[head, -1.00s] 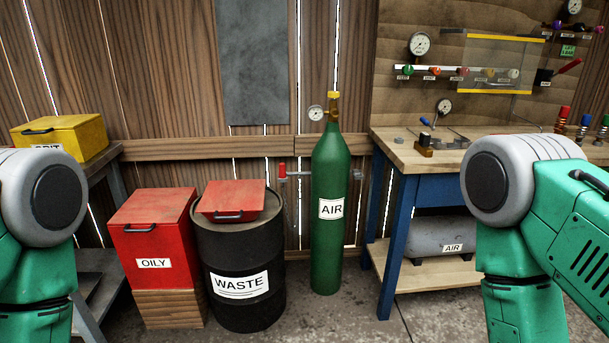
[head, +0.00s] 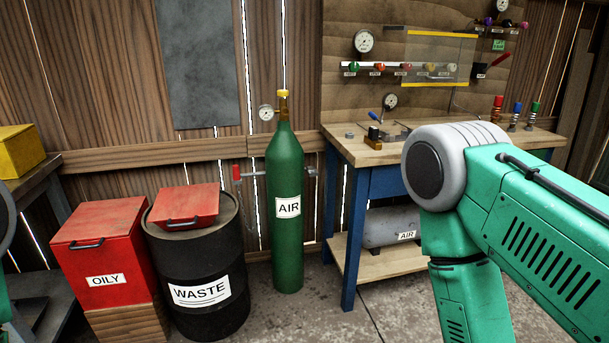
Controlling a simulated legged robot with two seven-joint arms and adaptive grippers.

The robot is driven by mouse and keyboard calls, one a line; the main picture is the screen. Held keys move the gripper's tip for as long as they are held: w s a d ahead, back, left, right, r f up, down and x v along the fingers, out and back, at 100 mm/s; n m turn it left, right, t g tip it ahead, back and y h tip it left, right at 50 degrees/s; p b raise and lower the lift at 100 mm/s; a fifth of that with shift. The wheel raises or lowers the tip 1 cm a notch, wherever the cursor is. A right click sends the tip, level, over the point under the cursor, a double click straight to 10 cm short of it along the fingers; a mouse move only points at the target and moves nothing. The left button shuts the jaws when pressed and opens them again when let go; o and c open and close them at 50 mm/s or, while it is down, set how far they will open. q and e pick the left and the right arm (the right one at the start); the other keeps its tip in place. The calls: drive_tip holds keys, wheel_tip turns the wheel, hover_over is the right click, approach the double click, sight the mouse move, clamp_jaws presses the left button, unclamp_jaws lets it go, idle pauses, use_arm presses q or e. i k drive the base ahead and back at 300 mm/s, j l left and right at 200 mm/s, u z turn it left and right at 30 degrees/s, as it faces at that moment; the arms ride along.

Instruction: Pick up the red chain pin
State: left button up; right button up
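A small red piece (head: 237,172), which looks like the red chain pin, is at the left end of a metal bar or chain on the wall, just left of the green AIR cylinder (head: 287,240). The metal behind the cylinder is partly hidden by it. The cylinder stands upright on the floor. Neither of my grippers is in view. A green and grey part of my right arm fills the lower right, and a sliver of my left arm shows at the left edge.
A black WASTE drum (head: 190,265) and a red OILY bin (head: 103,255) stand left of the cylinder. A blue-legged workbench (head: 385,152) with gauges above it stands to the right. Bare floor (head: 290,320) lies in front of the cylinder. A yellow box (head: 20,152) sits at far left.

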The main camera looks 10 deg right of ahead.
sight(237, 176)
drive_tip(key=i+l+u, duration=0.1)
drive_tip(key=i+u, duration=0.15)
drive_tip(key=i, duration=0.3)
drive_tip(key=i+l+u, duration=0.25)
drive_tip(key=i, duration=0.3)
drive_tip(key=j, duration=0.1)
